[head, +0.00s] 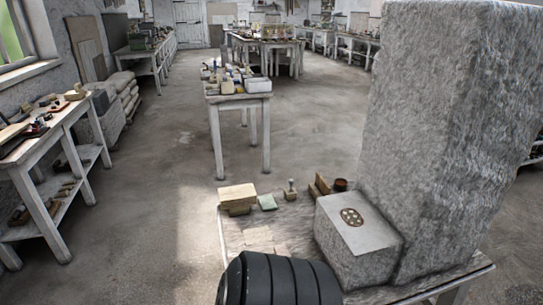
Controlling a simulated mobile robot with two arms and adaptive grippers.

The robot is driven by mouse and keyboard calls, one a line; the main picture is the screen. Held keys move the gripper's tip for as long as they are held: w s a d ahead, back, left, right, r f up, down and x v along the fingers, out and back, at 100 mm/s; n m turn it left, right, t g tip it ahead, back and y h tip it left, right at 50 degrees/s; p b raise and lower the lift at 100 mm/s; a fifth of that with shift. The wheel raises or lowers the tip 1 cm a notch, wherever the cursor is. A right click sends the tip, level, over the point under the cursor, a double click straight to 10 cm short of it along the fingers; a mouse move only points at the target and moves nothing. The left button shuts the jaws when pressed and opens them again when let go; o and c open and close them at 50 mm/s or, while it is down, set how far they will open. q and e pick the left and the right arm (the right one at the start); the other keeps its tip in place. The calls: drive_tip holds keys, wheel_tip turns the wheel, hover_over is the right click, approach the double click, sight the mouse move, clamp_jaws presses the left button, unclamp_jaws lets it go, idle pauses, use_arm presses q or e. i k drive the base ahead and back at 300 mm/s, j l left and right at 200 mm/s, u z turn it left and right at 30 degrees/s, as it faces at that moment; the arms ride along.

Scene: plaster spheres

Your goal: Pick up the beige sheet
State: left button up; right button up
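A flat beige sheet (258,237) appears to lie on the near worktable (232,228), toward its left side. It is close in colour to the tabletop, so its edges are faint. Another pale flat patch beside its lower right may be part of it or a second sheet; I cannot tell. The table's near left part is hidden behind a dark ribbed shape at the bottom of the view. Neither of my grippers shows in the head view.
A tall rough grey stone block (432,130) and a lower grey block (362,238) with a round patterned piece (352,217) fill the table's right. Behind the sheet are a beige block (237,194), a greenish pad (267,202) and a small stamp-like tool (291,191).

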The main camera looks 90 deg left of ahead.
sight(239, 196)
drive_tip(key=u, duration=3.05)
drive_tip(key=j, duration=0.1)
drive_tip(key=i, duration=0.05)
